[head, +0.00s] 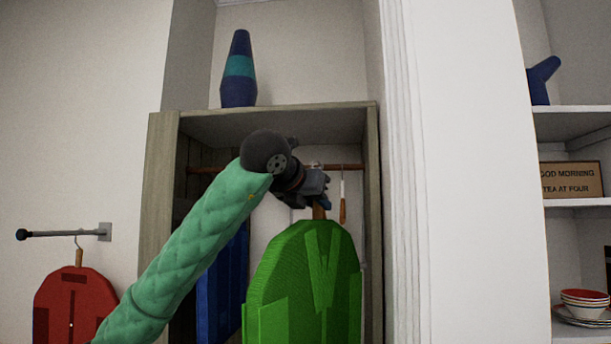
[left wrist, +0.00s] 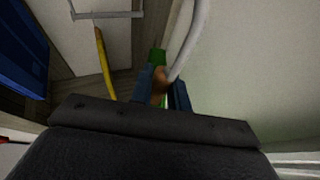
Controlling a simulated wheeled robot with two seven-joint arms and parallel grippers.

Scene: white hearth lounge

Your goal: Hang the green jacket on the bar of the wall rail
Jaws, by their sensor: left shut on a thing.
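The green jacket (head: 305,280) hangs upright from a hanger in front of the wardrobe. My left gripper (head: 321,200) is shut on the neck of that hanger, just above the jacket's collar. In the left wrist view, the gripper's blue fingers (left wrist: 163,92) close around the brown neck, and a pale curved hook (left wrist: 194,40) rises from it. A bit of green jacket (left wrist: 157,57) shows behind. The wall rail (head: 65,234) is a short dark bar at the far left with a round end knob and a wall plate. A red jacket (head: 70,300) hangs from it. My right gripper is not in view.
An open wooden wardrobe (head: 160,190) stands behind my arm, with an inner bar (head: 350,167) and a blue garment (head: 222,285) inside. A lava-lamp-shaped object (head: 239,70) stands on top. Shelves with a sign (head: 571,180) and bowls (head: 585,298) are at right. Bare wall surrounds the rail.

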